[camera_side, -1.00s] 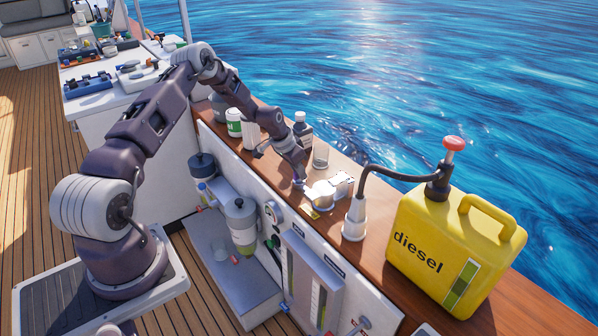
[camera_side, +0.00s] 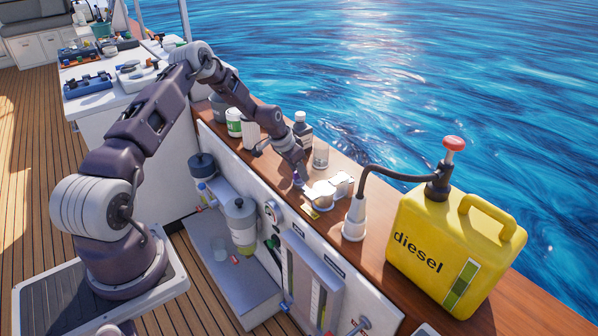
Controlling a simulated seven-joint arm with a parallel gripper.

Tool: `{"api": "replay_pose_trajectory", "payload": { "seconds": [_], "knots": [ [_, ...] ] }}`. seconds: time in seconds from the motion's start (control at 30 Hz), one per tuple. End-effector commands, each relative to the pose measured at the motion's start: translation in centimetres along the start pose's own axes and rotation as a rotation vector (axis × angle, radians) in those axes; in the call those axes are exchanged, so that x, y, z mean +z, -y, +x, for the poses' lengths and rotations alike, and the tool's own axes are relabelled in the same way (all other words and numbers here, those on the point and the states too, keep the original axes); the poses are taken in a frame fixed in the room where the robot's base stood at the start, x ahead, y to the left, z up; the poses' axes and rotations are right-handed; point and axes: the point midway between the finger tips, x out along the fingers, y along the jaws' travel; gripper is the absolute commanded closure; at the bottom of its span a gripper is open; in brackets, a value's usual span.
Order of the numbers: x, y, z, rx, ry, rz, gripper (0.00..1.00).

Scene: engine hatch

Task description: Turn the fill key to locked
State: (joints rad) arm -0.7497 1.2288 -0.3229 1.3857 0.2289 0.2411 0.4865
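My gripper (camera_side: 299,182) is small in view, pointing down at the wooden ledge, just left of a silvery round fitting (camera_side: 321,193). A second pale metal piece (camera_side: 342,183) sits beside that fitting on its right. A small yellow label (camera_side: 311,212) lies in front of the fitting. The fill key cannot be made out clearly as a separate part. Its setting cannot be read. The gripper's fingers are too small to show whether they are open or shut, or whether they touch the fitting.
A yellow diesel can (camera_side: 452,250) with a red-topped pump stands right on the ledge. Its dark hose runs to a white nozzle (camera_side: 355,220) right of the fitting. A dark bottle (camera_side: 303,130), a clear cup (camera_side: 320,155) and a green-labelled tub (camera_side: 234,123) stand behind or left of my gripper.

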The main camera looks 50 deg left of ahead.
Motion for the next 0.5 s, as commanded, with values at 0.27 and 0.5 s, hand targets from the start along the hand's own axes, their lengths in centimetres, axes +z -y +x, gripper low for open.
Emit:
{"api": "replay_pose_trajectory", "payload": {
  "seconds": [0.27, 0.5],
  "knots": [
    [-0.1, 0.1, -5.5, -0.002, -0.002, 0.000, 0.64],
    [0.0, 0.0, -6.8, 0.000, 0.000, 0.000, 0.64]
  ]
}}
